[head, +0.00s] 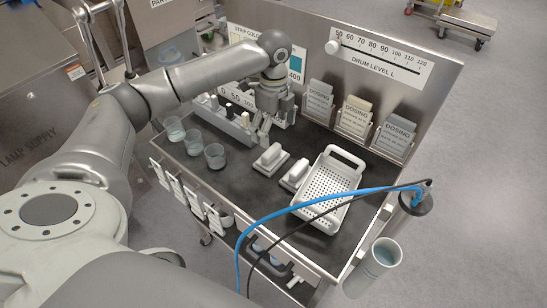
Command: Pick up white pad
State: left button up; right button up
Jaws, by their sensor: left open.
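Two white pads with raised grips stand on the dark mat of the cart top: the left white pad (266,162) and the right white pad (294,176), just left of a white perforated basket (346,160). My left gripper (261,132) points down above and behind the left white pad, close to it in the picture. It is open, with nothing seen between its fingers. Whether a finger touches the pad cannot be told from this view. My right gripper is not in view.
Three clear cups (193,143) stand along the cart's left edge. A rail with white-topped pieces (226,118) is behind them. Dosing card holders (354,117) line the back panel. A blue cable (290,207) crosses in front of the basket.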

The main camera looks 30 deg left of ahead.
aim_at(271, 149)
pick_arm(q)
jog(key=f, duration=0.3)
jog(key=shift+s, duration=0.2)
jog(key=f, duration=0.1)
jog(key=f+p, duration=0.1)
jog(key=f, duration=0.2)
jog(key=shift+s, duration=0.35)
jog(key=shift+f+p, duration=0.3)
jog(key=shift+f, duration=0.3)
jog(key=c, duration=1.1)
